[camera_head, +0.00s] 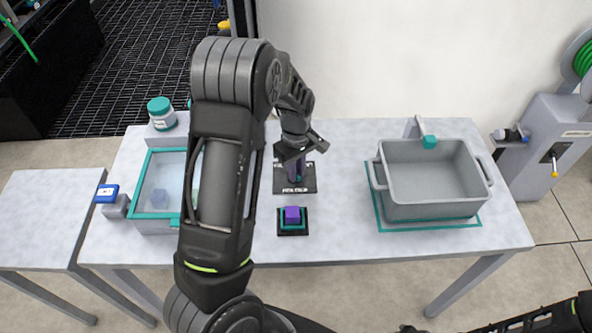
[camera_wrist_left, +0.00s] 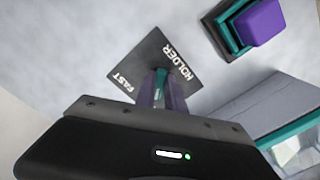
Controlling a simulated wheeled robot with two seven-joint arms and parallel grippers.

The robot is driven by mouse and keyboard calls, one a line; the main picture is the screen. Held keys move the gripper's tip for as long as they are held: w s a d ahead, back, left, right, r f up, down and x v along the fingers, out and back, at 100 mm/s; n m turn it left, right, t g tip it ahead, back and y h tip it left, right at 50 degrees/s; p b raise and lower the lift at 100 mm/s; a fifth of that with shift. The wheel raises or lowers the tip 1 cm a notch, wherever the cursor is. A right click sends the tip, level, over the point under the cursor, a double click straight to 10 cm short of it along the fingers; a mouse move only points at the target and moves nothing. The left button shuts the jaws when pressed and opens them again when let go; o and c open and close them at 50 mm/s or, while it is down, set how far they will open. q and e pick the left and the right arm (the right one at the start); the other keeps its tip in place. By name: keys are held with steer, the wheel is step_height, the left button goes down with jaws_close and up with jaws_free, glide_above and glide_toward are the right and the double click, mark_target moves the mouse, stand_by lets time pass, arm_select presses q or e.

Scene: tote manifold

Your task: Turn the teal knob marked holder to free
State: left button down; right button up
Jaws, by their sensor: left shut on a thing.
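The dark square plate (camera_head: 306,186) lies on the table's back middle. In the left wrist view the plate (camera_wrist_left: 152,52) reads HOLDER and FAST; any other lettering is hidden. The teal knob (camera_wrist_left: 160,77) stands at the plate's middle and is mostly covered by my fingers. My left gripper (camera_head: 296,175) points down over the plate, with its purple fingers shut on the knob; it also shows in the left wrist view (camera_wrist_left: 162,92). The knob's pointing direction cannot be told clearly. My right gripper is outside the views.
A purple block (camera_head: 292,215) sits on a teal-edged black base just in front of the plate. A teal-rimmed clear box (camera_head: 153,227) and a teal-lidded jar (camera_head: 160,113) stand left. A grey tote (camera_head: 431,205) stands right on a teal outline. Bare table lies between plate and tote.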

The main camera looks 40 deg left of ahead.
arm_select(q)
steer(key=c, duration=1.4)
jaws_free()
steer(key=shift+c, duration=0.2)
step_height(320, 180, up, 8)
steer(key=shift+f+b, duration=0.1)
steer(key=shift+b, duration=0.2)
